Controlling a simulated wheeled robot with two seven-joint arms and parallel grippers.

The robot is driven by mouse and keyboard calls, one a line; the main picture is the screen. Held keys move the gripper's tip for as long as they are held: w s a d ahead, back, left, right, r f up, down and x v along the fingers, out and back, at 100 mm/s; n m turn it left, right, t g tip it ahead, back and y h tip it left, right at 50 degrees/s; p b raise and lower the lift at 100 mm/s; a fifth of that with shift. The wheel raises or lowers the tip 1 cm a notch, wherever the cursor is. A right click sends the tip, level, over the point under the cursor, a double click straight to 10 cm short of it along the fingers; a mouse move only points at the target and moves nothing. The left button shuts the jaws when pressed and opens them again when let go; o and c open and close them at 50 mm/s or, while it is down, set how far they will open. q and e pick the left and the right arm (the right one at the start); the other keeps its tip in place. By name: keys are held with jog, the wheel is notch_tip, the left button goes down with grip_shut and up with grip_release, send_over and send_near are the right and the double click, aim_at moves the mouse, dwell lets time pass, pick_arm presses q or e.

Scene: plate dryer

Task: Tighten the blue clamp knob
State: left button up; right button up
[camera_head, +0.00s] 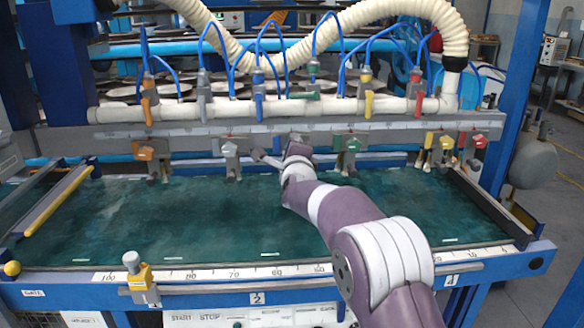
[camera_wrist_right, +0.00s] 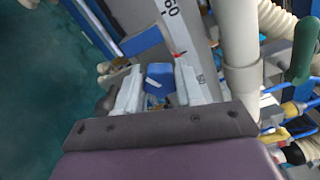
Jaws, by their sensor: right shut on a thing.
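The blue clamp knob (camera_wrist_right: 160,78) shows in the right wrist view between the two pale fingers of my right gripper (camera_wrist_right: 158,74), which is shut on it. A blue clamp part (camera_wrist_right: 142,40) lies just beyond the knob. In the head view, the grey clamp (camera_head: 232,155) hangs on the long ruled bar, left of centre. My left gripper is not in view.
An orange clamp (camera_head: 152,150) and a green clamp (camera_head: 347,146) hang on the same grey bar (camera_head: 300,132), left and right. Above runs a white pipe (camera_head: 325,108) with coloured valves and blue hoses. The green table surface (camera_head: 180,215) below is mostly clear.

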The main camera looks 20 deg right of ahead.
jog(key=m+b, duration=0.3)
jog(key=shift+f, duration=0.3)
jog(key=shift+r+m+b, duration=0.2)
jog(key=shift+m+b, duration=0.8)
jog(key=shift+m, duration=0.1)
jog(key=shift+r+m, duration=0.2)
jog(key=shift+m, duration=0.2)
jog(key=o, duration=1)
jog(key=shift+o, duration=0.2)
jog(key=shift+s+a+f+b, duration=0.1)
jog(key=shift+s+b, duration=0.3)
jog(key=b+v, duration=0.1)
jog(key=v, duration=1)
jog(key=shift+s+a, duration=0.2)
jog(key=shift+s, duration=0.2)
